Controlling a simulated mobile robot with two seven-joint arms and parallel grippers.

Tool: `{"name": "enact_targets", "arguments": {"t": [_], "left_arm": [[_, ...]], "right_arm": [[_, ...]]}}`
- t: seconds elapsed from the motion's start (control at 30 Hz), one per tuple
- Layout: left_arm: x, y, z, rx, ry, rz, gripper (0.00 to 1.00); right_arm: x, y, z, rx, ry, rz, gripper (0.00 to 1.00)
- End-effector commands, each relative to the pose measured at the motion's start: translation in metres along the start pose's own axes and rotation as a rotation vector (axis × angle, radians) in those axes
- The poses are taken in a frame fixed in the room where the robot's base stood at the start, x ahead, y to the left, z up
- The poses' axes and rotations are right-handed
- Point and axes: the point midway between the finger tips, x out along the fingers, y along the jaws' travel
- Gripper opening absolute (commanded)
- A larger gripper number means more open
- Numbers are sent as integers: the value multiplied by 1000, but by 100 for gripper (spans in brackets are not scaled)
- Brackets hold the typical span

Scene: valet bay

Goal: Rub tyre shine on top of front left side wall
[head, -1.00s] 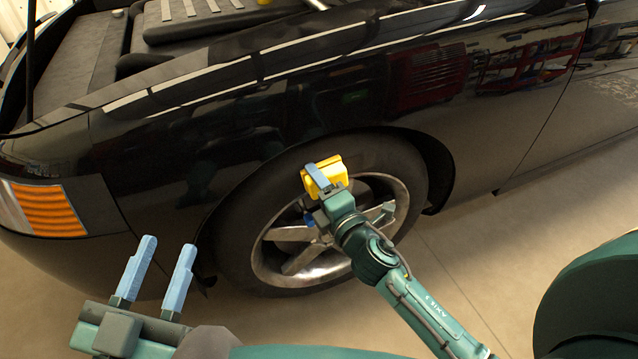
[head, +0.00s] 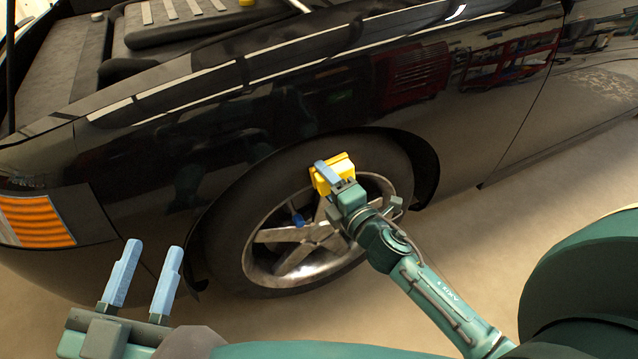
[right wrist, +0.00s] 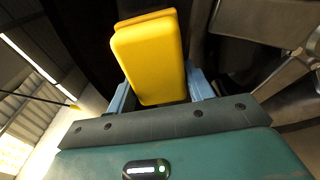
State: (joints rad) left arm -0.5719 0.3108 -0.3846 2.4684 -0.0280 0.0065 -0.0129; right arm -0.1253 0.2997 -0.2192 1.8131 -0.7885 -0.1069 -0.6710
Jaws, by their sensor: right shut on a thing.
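The front wheel shows in the head view, with a dark tyre (head: 228,240) around a silver spoked rim (head: 300,238). My right gripper (head: 330,178) is shut on a yellow applicator block (head: 338,168) at the upper part of the tyre side wall. The yellow block (right wrist: 150,58) fills the space between the blue fingers in the right wrist view. I cannot tell whether its far face touches the rubber. My left gripper (head: 144,278) is open and empty, in front of the car's front corner at the lower left.
The black fender (head: 260,120) arches close over the tyre. An orange corner lamp (head: 35,220) is at the left. The engine bay (head: 60,80) is open at the top left. Bare floor (head: 500,240) lies right of the wheel.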

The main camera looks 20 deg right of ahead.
Motion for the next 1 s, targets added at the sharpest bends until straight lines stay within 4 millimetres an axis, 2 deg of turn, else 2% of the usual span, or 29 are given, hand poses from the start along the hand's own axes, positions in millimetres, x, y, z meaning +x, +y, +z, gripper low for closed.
{"name": "enact_targets", "arguments": {"t": [0.1, 0.37, 0.63, 1.0], "left_arm": [[0, 0, -2, 0, 0, 0, 36], [1, 0, -2, 0, 0, 0, 36], [1, 0, -4, 0, 0, 0, 36], [1, 0, -5, 0, 0, 0, 36]], "right_arm": [[0, -1, 11, -2, 0, -1, 15], [-1, -3, 20, 0, -1, 0, 15], [-2, -6, 42, -2, -1, 0, 15], [-2, -8, 59, -1, -2, 0, 15]]}}
